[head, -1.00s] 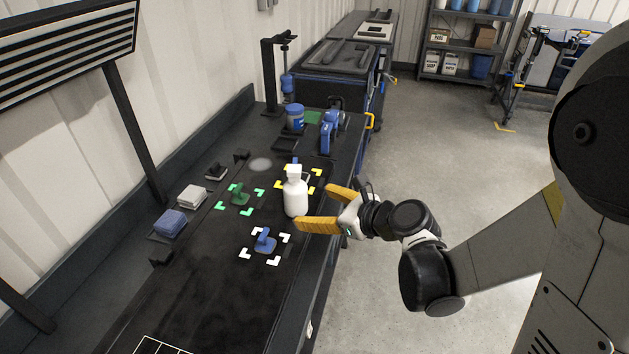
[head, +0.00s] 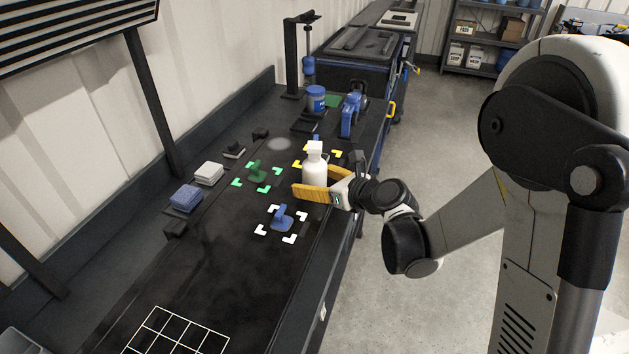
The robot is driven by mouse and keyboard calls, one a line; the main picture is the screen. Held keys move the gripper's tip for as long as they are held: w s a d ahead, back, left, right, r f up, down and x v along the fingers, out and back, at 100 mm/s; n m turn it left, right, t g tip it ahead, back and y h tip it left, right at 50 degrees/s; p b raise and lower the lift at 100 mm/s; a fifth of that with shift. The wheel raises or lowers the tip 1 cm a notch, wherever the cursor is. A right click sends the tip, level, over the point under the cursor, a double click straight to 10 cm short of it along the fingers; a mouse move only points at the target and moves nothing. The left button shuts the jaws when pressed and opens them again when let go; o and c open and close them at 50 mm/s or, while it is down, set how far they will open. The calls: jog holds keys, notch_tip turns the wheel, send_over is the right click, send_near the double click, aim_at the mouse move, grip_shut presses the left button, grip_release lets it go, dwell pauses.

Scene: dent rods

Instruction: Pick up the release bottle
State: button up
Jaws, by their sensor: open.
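The release bottle (head: 315,168) is a white bottle with a white top, standing upright on the dark workbench (head: 215,262). It stands near the bench's right edge, by the yellow corner marks. My gripper (head: 318,184) has yellow fingers and is open. It reaches in from the right, with one finger in front of the bottle and the other behind it at its right. The bottle is between the fingers. The near finger hides the bottle's lower part, and I cannot tell whether either finger touches it.
A blue tool (head: 282,218) stands inside white corner marks, and a green one (head: 257,171) inside green marks. A blue jar (head: 316,98) and a blue device (head: 350,115) stand behind the bottle. Blue cloths (head: 186,198) lie at the left. The front of the bench is mostly clear.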

aim_at(321, 167)
jog(key=c, duration=1.5)
jog(key=shift+r, duration=0.15)
jog(key=shift+r+p, duration=0.2)
jog(key=shift+p, duration=0.1)
notch_tip(321, 167, up, 4)
jog(key=shift+p, duration=1.1)
jog(key=d+r+p, duration=0.4)
jog(key=d+r, duration=0.2)
jog(key=d, duration=0.5)
jog(key=s+d+r+m+t+h, duration=0.1)
jog(key=s+d+m+t+h, duration=0.1)
jog(key=s+d+m+h, duration=0.2)
jog(key=s+d, duration=0.2)
jog(key=d, duration=0.1)
jog(key=shift+s+r+m+t+h, duration=0.3)
jog(key=shift+r, duration=0.05)
jog(key=shift+d, duration=0.1)
